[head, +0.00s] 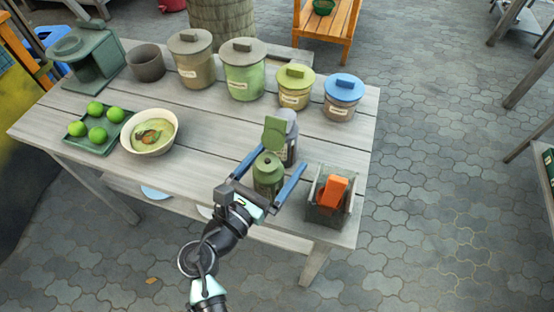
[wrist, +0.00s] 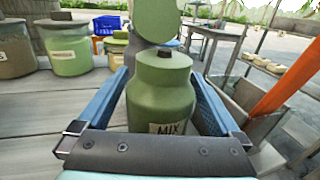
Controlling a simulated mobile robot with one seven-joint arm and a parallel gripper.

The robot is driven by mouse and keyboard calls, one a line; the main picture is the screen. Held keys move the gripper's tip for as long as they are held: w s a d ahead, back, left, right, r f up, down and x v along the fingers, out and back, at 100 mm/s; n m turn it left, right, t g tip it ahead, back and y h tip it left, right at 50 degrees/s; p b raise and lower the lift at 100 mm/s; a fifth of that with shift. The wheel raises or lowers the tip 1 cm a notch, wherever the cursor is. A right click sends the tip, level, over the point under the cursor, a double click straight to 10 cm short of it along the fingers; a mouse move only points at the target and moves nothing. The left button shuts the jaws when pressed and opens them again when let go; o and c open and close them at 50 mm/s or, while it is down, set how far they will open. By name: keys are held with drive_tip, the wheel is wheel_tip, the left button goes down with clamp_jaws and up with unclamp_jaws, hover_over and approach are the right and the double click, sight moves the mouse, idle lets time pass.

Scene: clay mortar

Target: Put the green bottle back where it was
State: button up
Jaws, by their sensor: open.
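The green bottle (head: 268,176) stands upright on the grey wooden table (head: 200,190) near its front edge. In the wrist view the bottle (wrist: 160,95) has a dark stopper and a label reading "MIX". My gripper (head: 271,168) is open, with one blue finger on each side of the bottle. In the wrist view the fingers of my gripper (wrist: 165,95) flank the bottle, and whether they touch it is unclear. Close behind the bottle is a grey container (head: 291,138) with a green flat piece (head: 275,132) in front of it.
A box (head: 325,212) with an orange block (head: 333,193) stands right of my gripper. Several lidded jars (head: 243,75) line the back. A bowl (head: 150,148) and a green tray of limes (head: 85,146) are at left. Bare tabletop lies between bowl and bottle.

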drive_tip(key=v, duration=1.1)
drive_tip(key=shift+s+a, duration=0.25)
drive_tip(key=shift+s, duration=0.1)
drive_tip(key=shift+f, duration=0.1)
